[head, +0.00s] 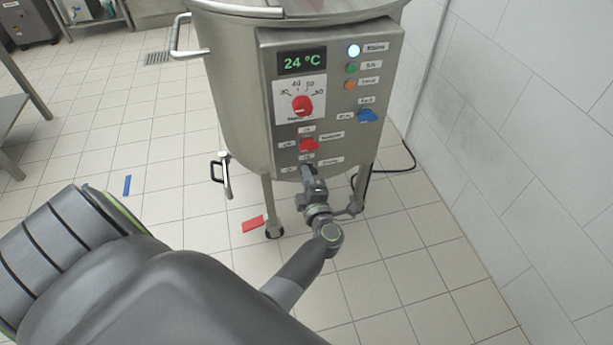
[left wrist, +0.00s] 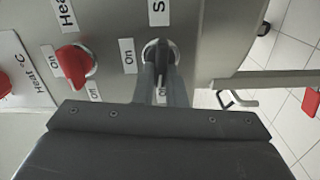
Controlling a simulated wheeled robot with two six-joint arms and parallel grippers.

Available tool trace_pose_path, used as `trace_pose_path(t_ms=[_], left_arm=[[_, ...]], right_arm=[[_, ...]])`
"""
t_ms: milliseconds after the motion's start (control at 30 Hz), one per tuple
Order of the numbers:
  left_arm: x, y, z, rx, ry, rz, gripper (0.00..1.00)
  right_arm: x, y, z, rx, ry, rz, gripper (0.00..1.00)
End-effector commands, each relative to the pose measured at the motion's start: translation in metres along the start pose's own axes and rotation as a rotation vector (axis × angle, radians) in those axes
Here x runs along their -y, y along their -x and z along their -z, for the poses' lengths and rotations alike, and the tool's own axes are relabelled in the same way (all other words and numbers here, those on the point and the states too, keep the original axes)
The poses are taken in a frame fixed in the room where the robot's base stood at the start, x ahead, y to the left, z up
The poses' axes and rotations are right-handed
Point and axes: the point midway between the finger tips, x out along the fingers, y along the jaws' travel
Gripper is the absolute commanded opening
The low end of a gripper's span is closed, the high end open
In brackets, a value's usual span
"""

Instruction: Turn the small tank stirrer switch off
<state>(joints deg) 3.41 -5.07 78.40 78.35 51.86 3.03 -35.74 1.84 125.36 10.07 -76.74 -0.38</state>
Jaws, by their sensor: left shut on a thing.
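The small steel tank (head: 235,90) stands in the head view with a grey control panel (head: 350,130) on its front. The stirrer switch (left wrist: 158,50) is a dark knob low on the panel, between an "On" label and an "Off" label. My left gripper (head: 308,172) reaches it from below and is shut on it. In the left wrist view its two fingers (left wrist: 161,82) lie on either side of the knob. The fingers cover much of it, so I cannot tell which label it points at. My right gripper is not in view.
The red heater switch (head: 309,144) sits just above; a blue switch (head: 367,116), red dial (head: 302,105) and lamps (head: 352,68) are higher. The display (head: 302,62) reads 24 °C. Tank legs (head: 272,208) and a cable (head: 405,160) are near my arm. A wall (head: 530,130) stands right.

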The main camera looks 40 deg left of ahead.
Motion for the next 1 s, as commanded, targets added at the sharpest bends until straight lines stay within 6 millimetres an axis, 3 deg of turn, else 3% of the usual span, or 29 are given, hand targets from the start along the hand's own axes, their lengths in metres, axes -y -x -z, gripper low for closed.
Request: trace_pose_path(t_ms=[333,867,900,1000], left_arm=[[0.0028,0.0004,0.0001,-0.001,0.128,0.002,0.0],[0.0029,0.0005,0.0,-0.001,0.148,0.003,0.0],[0.0028,0.0005,0.0,-0.001,0.148,0.003,0.16],[0.0026,0.0005,0.0,0.0,0.147,0.002,0.29]], right_arm=[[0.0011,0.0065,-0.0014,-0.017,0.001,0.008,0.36],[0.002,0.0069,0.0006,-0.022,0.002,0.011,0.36],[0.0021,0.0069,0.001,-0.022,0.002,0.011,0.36],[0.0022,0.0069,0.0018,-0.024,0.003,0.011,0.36]])
